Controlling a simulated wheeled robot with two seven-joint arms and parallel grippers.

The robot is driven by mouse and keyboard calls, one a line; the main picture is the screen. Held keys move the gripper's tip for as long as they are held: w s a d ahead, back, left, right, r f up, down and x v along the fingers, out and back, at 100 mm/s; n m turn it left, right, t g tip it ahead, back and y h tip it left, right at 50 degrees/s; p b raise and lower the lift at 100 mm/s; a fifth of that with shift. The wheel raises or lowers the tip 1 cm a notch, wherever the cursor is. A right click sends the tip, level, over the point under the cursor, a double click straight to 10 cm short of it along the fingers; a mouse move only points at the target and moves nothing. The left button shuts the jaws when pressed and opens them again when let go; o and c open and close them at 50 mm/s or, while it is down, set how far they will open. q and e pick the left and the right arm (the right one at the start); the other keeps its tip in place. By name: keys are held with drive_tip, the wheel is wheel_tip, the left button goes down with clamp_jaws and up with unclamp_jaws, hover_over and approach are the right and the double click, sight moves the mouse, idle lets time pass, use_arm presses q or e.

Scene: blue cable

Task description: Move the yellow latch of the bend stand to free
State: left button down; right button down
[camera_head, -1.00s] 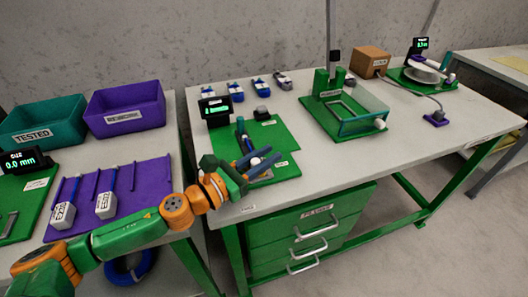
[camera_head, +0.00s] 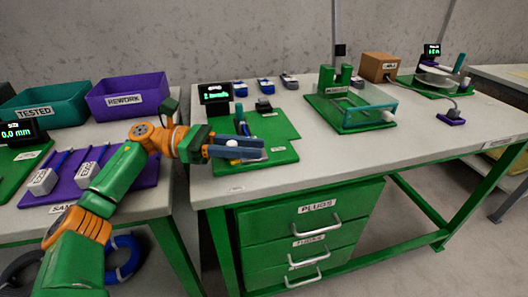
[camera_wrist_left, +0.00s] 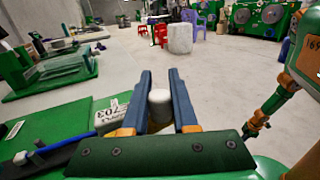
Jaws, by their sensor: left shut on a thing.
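The bend stand (camera_head: 283,130) is a green board with a small lit display (camera_head: 214,93) reading about "2 bends", at the near left of the middle table. My left gripper (camera_head: 262,149) reaches over its front part, fingers pointing right. In the left wrist view my left gripper (camera_wrist_left: 160,85) has a short white cylinder (camera_wrist_left: 160,106) between its two blue fingers. A white block with a printed label (camera_wrist_left: 110,116) lies just left of the fingers.
A green stand with a clear guard (camera_head: 369,106) is further right. Several blue-and-white plugs (camera_head: 265,86) lie behind the bend stand. The left table holds teal (camera_head: 45,104) and purple (camera_head: 126,96) bins and a purple mat with labelled cables. Bare tabletop lies between the stands.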

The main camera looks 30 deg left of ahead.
use_arm(q)
drive_tip(key=shift+s+a+m+g, duration=0.1)
drive_tip(key=shift+s+m+g, duration=0.15)
drive_tip(key=shift+m+g, duration=0.3)
use_arm(e)
drive_tip(key=shift+s+a+r, duration=0.15)
drive_tip(key=shift+s, duration=0.55)
use_arm(q)
drive_tip(key=c, duration=0.7)
unclamp_jaws()
drive_tip(key=v, duration=0.5)
drive_tip(key=shift+a+f+b, duration=0.1)
drive_tip(key=shift+b, duration=0.25)
drive_tip(key=shift+a+b, duration=0.3)
drive_tip(key=shift+a, duration=0.3)
drive_tip(key=shift+s+a, duration=0.25)
drive_tip(key=shift+a, duration=0.1)
use_arm(e)
drive_tip(key=shift+w+d+f, duration=0.55)
drive_tip(key=shift+d+f, duration=0.25)
drive_tip(key=shift+a+r, duration=0.1)
drive_tip(key=shift+a, duration=0.1)
